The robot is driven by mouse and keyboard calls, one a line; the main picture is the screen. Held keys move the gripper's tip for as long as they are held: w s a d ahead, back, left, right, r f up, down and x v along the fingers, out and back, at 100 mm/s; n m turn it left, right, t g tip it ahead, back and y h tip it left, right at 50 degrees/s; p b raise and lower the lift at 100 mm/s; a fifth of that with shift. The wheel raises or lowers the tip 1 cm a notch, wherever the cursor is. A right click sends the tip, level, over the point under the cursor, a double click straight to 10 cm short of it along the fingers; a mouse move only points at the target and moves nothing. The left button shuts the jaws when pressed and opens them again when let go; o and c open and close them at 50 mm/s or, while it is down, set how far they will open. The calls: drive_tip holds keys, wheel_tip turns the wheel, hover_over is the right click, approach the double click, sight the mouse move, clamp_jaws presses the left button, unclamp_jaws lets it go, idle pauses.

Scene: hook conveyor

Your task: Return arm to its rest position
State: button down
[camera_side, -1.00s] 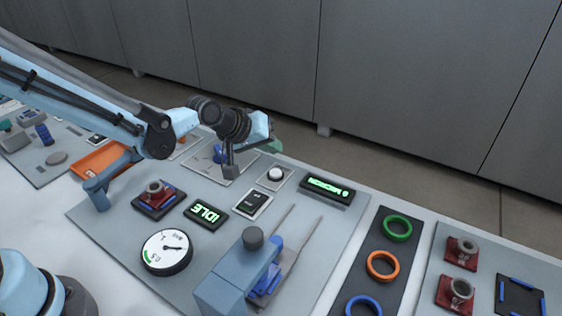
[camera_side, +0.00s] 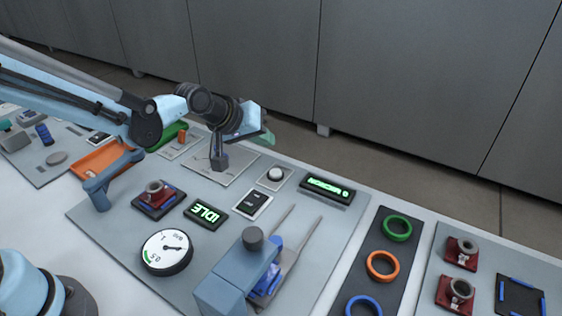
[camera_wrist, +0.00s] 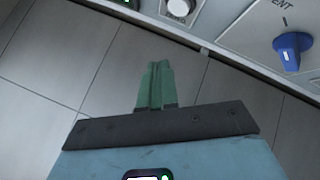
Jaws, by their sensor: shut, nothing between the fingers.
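My gripper (camera_side: 268,138) is raised above the far edge of the grey work panel (camera_side: 120,229), at the end of my outstretched arm. Its green fingers are partly hidden by the light blue gripper body in the side view. In the wrist view the two green fingers (camera_wrist: 156,85) lie together, shut, with nothing held. Behind them the wrist view shows grey floor tiles. The fingers touch nothing that I can see.
Below stand a white button (camera_side: 275,174), an IDLE display (camera_side: 206,212), a round gauge (camera_side: 167,252) and a blue clamp-like fixture (camera_side: 237,281). A blue knob (camera_wrist: 291,46) shows in the wrist view. Coloured rings, like the orange one (camera_side: 383,266), lie right.

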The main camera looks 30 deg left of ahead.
drive_tip(key=s+a+r+m+y, duration=0.1)
drive_tip(key=s+a+r+m, duration=0.1)
drive_tip(key=s+a, duration=0.3)
drive_tip(key=s+a+r+m+g+y, duration=0.1)
drive_tip(key=s+a, duration=0.4)
drive_tip(key=s, duration=0.9)
drive_tip(key=shift+s+r+m+g+y, duration=0.2)
drive_tip(key=shift+r+m+g+y, duration=0.15)
drive_tip(key=shift+m, duration=0.55)
